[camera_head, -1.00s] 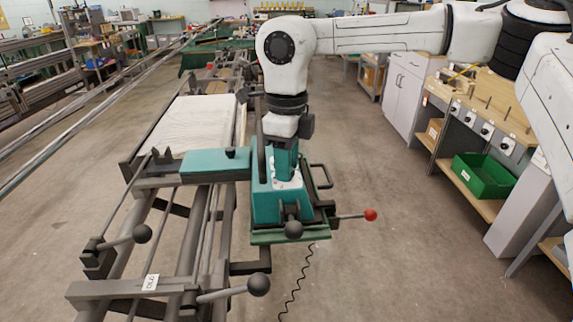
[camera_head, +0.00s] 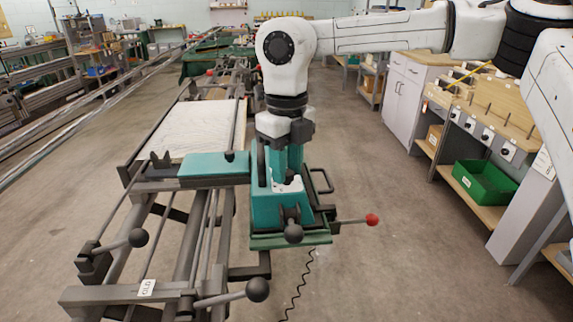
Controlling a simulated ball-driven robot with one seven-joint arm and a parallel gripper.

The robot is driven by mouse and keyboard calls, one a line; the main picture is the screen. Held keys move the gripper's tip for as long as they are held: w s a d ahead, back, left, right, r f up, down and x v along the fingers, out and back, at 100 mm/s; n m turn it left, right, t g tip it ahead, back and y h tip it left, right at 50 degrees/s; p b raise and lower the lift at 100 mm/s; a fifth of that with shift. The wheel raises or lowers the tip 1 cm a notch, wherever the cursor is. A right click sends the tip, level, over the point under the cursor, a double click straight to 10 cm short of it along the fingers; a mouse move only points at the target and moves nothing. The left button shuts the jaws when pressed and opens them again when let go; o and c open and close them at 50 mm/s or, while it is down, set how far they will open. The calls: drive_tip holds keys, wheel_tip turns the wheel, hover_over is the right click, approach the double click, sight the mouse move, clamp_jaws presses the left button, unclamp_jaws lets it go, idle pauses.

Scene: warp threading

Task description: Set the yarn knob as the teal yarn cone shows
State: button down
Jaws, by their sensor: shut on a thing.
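My gripper (camera_head: 280,140) is over the teal machine head (camera_head: 266,212) at the middle of the view. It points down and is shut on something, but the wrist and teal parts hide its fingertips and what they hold. A teal upright part (camera_head: 291,157) shows just below the wrist, with a small black and white part at its foot. No teal yarn cone can be made out. Several black knobs on white plates, one of them here (camera_head: 506,150), line the front of the bench at the right. I cannot tell which knob is the yarn knob.
Ball-ended levers (camera_head: 257,289) and a red-tipped lever (camera_head: 372,220) stick out around the machine frame. A white sheet (camera_head: 195,128) lies on the frame at left. A green bin (camera_head: 485,183) sits on the right shelf. The floor between machine and bench is clear.

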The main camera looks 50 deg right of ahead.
drive_tip(key=c, duration=0.8)
unclamp_jaws()
drive_tip(key=shift+r, duration=0.15)
wheel_tip(320, 180, up, 11)
drive_tip(key=shift+f+p, duration=0.2)
drive_tip(key=shift+p, duration=0.45)
